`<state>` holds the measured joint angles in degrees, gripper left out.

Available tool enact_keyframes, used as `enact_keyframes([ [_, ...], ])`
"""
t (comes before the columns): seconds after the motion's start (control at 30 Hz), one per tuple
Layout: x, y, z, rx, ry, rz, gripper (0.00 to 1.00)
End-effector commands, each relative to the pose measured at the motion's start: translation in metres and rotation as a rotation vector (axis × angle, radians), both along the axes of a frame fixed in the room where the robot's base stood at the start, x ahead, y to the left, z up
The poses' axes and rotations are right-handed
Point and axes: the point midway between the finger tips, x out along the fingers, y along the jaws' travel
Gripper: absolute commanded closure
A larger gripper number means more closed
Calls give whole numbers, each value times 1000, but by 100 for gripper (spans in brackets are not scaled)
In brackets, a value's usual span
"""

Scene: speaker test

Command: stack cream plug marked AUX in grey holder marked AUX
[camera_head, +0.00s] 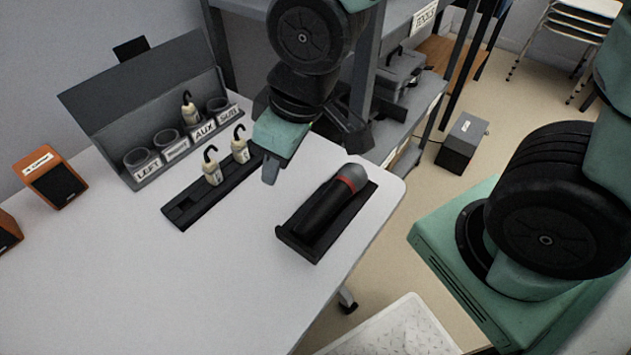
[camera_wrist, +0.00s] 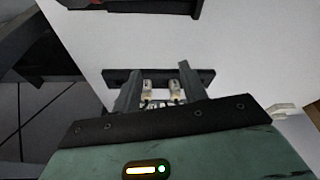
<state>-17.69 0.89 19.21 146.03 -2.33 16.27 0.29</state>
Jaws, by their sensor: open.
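A cream plug (camera_head: 188,111) with a black hooked cable stands upright in the grey holder (camera_head: 192,131) above the AUX label (camera_head: 203,131). Two more cream plugs, a left one (camera_head: 213,174) and a right one (camera_head: 240,151), stand upright in the black rail (camera_head: 184,212). Their marks are too small to read. My gripper (camera_head: 270,170) is open beside the right end of the rail, close to the right plug; one finger shows clearly. In the wrist view, two pale plugs (camera_wrist: 147,86) (camera_wrist: 170,88) show between my open fingers (camera_wrist: 158,78), with no contact visible.
Grey LEFT (camera_head: 138,160) and SUBS (camera_head: 217,105) holders look empty, as does the one between LEFT and AUX. A black tray (camera_head: 295,240) with a dark microphone-like object (camera_head: 326,206) lies right. An orange speaker (camera_head: 52,180) stands left. The front table (camera_head: 150,290) is clear.

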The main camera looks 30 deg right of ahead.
Motion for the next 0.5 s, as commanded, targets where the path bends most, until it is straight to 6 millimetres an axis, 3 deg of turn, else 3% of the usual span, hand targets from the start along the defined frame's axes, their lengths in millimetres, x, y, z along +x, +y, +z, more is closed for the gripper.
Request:
enact_keyframes([
  [0.1,-47,-2,10,-64,121,0,57],
  [0.2,-73,-6,16,-99,196,2,57],
  [0.3,-85,-7,19,-116,232,2,57],
  [0.5,-88,-8,19,-120,242,1,57],
])
